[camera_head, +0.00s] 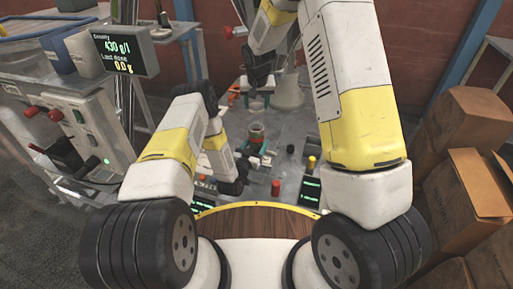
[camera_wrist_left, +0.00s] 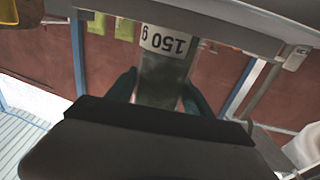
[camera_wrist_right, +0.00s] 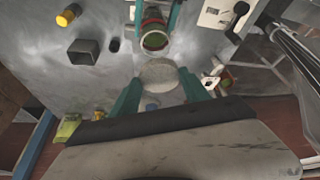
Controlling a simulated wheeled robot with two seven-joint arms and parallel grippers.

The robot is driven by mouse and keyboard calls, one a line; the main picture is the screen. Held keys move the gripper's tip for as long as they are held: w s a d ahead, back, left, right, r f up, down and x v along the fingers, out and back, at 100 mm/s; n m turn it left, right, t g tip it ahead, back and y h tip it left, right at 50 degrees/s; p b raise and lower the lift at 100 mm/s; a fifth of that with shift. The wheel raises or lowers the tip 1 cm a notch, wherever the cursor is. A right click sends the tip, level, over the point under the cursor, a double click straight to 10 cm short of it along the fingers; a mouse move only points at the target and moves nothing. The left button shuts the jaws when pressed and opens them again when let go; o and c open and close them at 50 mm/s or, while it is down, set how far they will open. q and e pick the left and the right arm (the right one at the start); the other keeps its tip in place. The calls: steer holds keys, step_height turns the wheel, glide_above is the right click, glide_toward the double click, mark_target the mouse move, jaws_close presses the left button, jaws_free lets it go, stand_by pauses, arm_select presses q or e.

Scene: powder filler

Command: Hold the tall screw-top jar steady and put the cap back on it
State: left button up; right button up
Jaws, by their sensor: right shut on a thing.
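The tall jar (camera_head: 256,138) stands on the grey worktop with its mouth open and a dark red ring at the rim. In the left wrist view, the clear jar (camera_wrist_left: 165,70) shows a "150 g" label, upside down. My left gripper (camera_head: 259,150) has its teal fingers against both sides of the jar. My right gripper (camera_head: 257,100) is beyond the jar in the head view. In the right wrist view its teal fingers are shut on the round grey cap (camera_wrist_right: 158,76). The cap is apart from the jar's open mouth (camera_wrist_right: 153,40).
A red cylinder (camera_head: 276,187), a yellow-topped one (camera_head: 311,163) and a small black one (camera_head: 290,149) stand on the worktop. A control panel (camera_head: 75,125) and density display (camera_head: 123,50) are at left. Cardboard boxes (camera_head: 470,195) are at right.

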arm_select(q)
jaws_close()
arm_select(e)
glide_above(256, 124)
steer(key=shift+s+d+f, duration=0.1)
steer(key=shift+s+f, duration=0.15)
steer(key=shift+f, duration=1)
steer(key=shift+s+f, duration=0.2)
steer(key=shift+f, duration=1.05)
steer(key=shift+f, duration=0.1)
steer(key=shift+f, duration=0.75)
steer(key=shift+f, duration=0.6)
